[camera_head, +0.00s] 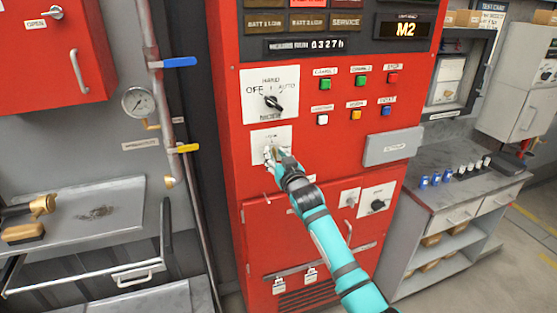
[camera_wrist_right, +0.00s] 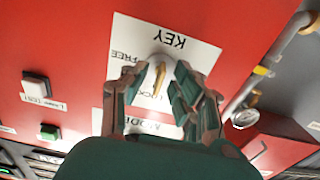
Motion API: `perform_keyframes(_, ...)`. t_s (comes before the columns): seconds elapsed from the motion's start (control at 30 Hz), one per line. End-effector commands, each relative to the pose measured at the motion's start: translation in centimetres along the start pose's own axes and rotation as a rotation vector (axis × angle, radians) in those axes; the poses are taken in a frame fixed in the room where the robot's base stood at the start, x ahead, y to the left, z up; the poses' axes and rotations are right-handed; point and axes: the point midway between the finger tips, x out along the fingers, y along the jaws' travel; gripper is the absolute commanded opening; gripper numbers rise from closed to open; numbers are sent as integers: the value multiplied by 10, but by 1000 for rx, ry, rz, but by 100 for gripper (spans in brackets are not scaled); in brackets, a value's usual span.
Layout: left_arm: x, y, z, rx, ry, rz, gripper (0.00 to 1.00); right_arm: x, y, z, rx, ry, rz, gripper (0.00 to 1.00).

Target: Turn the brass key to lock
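The brass key (camera_wrist_right: 160,79) sits in a round pale lock on a white plate marked KEY (camera_wrist_right: 198,48), which is upside down in the wrist view. The word FREE is on the plate, left of the key; a partly covered word is by the key's lower end. My right gripper (camera_head: 273,155) is at this plate (camera_head: 257,146) on the red cabinet. In the wrist view the fingers of my right gripper (camera_wrist_right: 150,92) stand apart on either side of the key, with a gap visible. The key is mostly hidden in the head view. My left gripper is not in view.
Above the key plate is a rotary selector (camera_head: 272,102) marked HAND, OFF and AUTO. Small coloured buttons (camera_head: 361,80) and a grey box (camera_head: 394,146) are to its right.

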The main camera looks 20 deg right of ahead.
Motion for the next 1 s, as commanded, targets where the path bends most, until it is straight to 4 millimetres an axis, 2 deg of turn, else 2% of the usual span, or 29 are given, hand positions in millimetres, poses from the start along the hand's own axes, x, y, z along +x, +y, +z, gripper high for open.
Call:
perform_keyframes(0.17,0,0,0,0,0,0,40,-18,0,1,0,0,0,28)
perform_keyframes(0.4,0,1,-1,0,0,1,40,-69,0,2,-1,-3,0,28)
perform_keyframes(0.6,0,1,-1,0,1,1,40,-104,0,2,-1,-2,0,28)
perform_keyframes(0.8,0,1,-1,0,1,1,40,-118,0,2,-1,-3,1,28)
perform_keyframes(1.0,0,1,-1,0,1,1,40,-119,0,1,-1,-2,1,28)
